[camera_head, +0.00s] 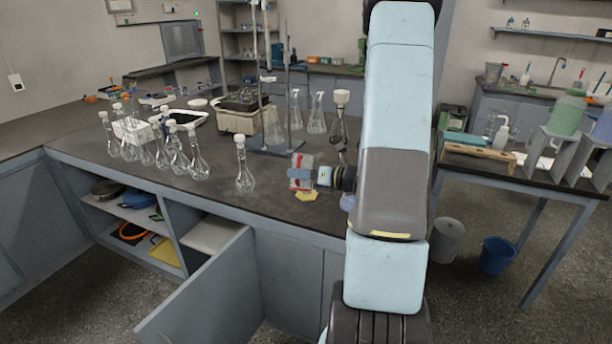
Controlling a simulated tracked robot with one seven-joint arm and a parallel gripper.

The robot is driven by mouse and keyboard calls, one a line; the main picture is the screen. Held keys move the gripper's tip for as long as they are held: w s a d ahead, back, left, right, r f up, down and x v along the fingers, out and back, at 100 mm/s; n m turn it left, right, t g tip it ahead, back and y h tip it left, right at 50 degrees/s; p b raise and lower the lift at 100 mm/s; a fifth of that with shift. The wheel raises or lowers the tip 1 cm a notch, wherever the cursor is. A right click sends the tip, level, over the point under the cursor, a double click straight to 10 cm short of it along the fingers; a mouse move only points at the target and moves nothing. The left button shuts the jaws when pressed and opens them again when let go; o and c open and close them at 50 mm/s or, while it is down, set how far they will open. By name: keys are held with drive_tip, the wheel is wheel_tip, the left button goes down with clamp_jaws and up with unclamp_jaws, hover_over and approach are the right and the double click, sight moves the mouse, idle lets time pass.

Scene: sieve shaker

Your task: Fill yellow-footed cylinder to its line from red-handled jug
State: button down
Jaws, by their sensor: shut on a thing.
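The clear jug with the red handle (301,164) is at the front edge of the dark bench, right of centre. My gripper (307,174) reaches it from the right and is shut on it. The jug looks roughly upright; its liquid level is too small to make out. A yellow foot (307,196) shows on the bench just below the jug. The cylinder's clear body and its line cannot be told apart from the jug. Whether the jug touches the cylinder, I cannot tell.
Several stoppered flasks (244,168) stand on the bench to the left. An open cupboard door (205,290) juts out below. My arm covers the bench's right end.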

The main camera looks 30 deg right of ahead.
drive_tip(key=shift+s+a+f+n+b, duration=0.2)
drive_tip(key=shift+s+f+n, duration=0.1)
drive_tip(key=shift+f, duration=0.35)
drive_tip(key=shift+s+a+f+n+b, duration=0.2)
drive_tip(key=shift+f+n, duration=0.1)
drive_tip(key=shift+f, duration=0.3)
wheel_tip(320, 180, down, 6)
drive_tip(key=s+a+n+t+b, duration=0.1)
drive_tip(key=s+a+n+b, duration=0.1)
drive_tip(key=n, duration=0.3)
drive_tip(key=shift+s+t+b, duration=0.15)
drive_tip(key=shift+t+b, duration=0.15)
drive_tip(key=shift+b, duration=0.35)
drive_tip(key=shift+a, duration=0.1)
